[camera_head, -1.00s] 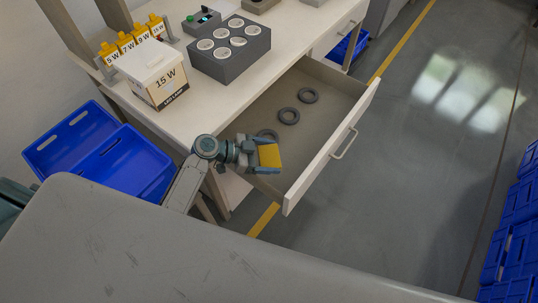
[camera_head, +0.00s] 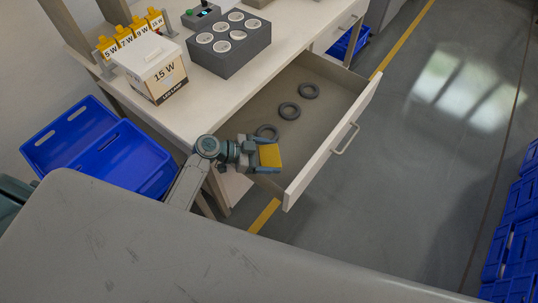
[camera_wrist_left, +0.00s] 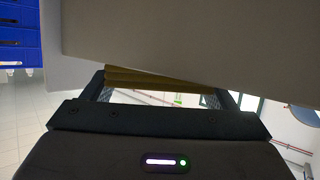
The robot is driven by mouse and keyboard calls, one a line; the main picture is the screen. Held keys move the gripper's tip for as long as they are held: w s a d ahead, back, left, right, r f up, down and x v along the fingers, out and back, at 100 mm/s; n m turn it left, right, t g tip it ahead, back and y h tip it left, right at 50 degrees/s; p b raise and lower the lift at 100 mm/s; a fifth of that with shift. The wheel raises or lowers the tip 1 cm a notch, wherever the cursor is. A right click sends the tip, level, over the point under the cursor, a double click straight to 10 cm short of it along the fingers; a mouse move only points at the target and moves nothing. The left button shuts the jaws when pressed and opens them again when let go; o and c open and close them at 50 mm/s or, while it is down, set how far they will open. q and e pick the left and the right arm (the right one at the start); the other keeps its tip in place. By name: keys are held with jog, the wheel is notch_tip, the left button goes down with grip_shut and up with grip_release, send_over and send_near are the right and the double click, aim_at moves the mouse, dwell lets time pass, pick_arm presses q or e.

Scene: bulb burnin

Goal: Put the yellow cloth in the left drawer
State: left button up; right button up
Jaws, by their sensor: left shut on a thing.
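The yellow cloth (camera_head: 270,156) is a small folded piece held between the fingers of my left gripper (camera_head: 266,155). The gripper is shut on it, over the near end of the open drawer (camera_head: 318,122). I cannot tell whether the cloth touches the drawer floor. In the left wrist view the cloth (camera_wrist_left: 160,80) shows as a folded yellow band between the fingers, close to a large plain surface. The drawer holds grey rings (camera_head: 290,111) and has a handle (camera_head: 345,139) on its front. My right gripper is not in view.
Blue bins (camera_head: 110,150) lie at the left. A second drawer (camera_head: 338,28) sits farther along. The drawer's middle and far floor has free room.

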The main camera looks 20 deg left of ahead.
pick_arm(q)
jog(key=o, duration=1)
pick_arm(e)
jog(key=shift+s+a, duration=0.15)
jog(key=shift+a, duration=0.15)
pick_arm(q)
jog(key=shift+r, duration=0.1)
jog(key=shift+r+p, duration=0.55)
jog(key=shift+p, duration=0.3)
jog(key=shift+a+r+p, duration=0.1)
jog(key=shift+r+p, duration=0.15)
jog(key=shift+p, duration=0.1)
jog(key=shift+s+a+f+b, duration=0.1)
jog(key=shift+s+a+b, duration=0.15)
jog(key=shift+a+b, duration=0.2)
jog(key=shift+s+a+b, duration=0.2)
jog(key=shift+a+b, duration=0.2)
jog(key=shift+a, duration=0.05)
jog(key=v, duration=0.1)
jog(key=b+v, duration=0.1)
jog(key=v, duration=0.3)
jog(key=shift+r, duration=0.35)
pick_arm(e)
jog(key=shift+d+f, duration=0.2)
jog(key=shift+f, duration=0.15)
